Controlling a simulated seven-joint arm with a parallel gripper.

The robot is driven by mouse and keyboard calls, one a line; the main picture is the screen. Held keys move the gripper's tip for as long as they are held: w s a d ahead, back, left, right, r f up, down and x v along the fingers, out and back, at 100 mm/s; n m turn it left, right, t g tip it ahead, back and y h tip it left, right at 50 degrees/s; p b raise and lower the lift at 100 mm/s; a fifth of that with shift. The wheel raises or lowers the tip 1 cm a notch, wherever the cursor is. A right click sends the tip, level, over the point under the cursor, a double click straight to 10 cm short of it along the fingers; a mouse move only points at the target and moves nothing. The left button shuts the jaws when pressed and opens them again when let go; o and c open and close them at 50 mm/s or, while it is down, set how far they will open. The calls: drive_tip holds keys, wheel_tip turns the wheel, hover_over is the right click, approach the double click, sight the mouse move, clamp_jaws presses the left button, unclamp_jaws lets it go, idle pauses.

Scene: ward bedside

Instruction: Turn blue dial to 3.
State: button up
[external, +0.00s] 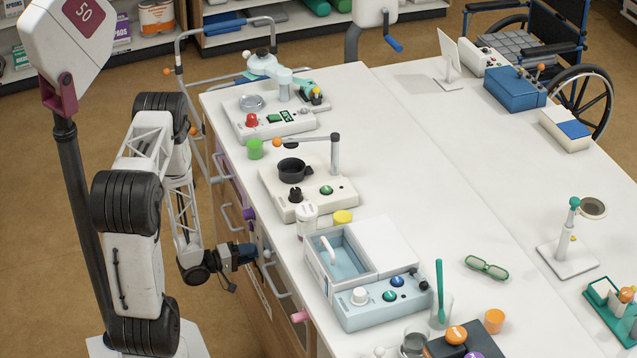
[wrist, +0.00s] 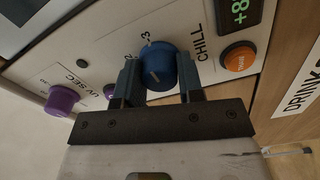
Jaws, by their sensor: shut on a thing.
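The blue dial (wrist: 160,66) sits on a white panel in the wrist view, beside the word CHILL. The numbers 2 and 3 show along its upper left edge. A short pale pointer line shows on its face; I cannot tell exactly which number it points to. My gripper (wrist: 159,82) has one finger on each side of the dial and is shut on it. In the external view my gripper (external: 257,252) is low at the front of the long white counter, against the cabinet side. The dial is too small to read there.
In the wrist view an orange button (wrist: 239,60) and a green display (wrist: 240,14) are right of the dial, and a purple knob (wrist: 63,99) is left. Cabinet handles (external: 272,282) stick out near my gripper. A pink knob (external: 300,316) is below right.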

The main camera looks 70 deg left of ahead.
idle(0.4)
drive_tip(key=o, duration=0.9)
drive_tip(key=shift+s, duration=0.15)
drive_tip(key=shift+s, duration=3.75)
